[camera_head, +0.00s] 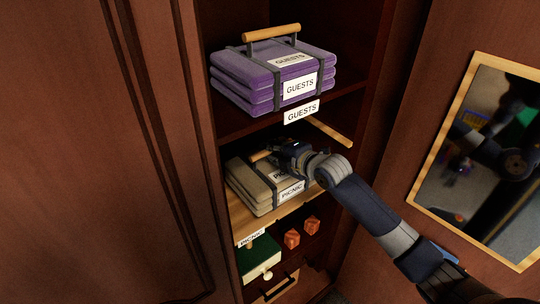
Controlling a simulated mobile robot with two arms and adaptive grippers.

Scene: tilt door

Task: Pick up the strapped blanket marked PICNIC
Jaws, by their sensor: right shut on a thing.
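The strapped blanket marked PICNIC (256,193) is a beige folded stack with dark straps and white labels. It sits on the wooden middle shelf board of the cabinet. My right gripper (281,151) is shut on its wooden carry handle (260,155) at the top. The gripper hides most of the handle and part of the blanket's top. Whether the blanket is lifted off the board I cannot tell. My left gripper is not in view.
A purple strapped blanket marked GUESTS (272,75) sits on the shelf above. Below are a green box (259,256), orange items (292,238) and a drawer handle (281,287). A wood-framed mirror (488,160) hangs at right. Cabinet walls stand close around the blanket.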

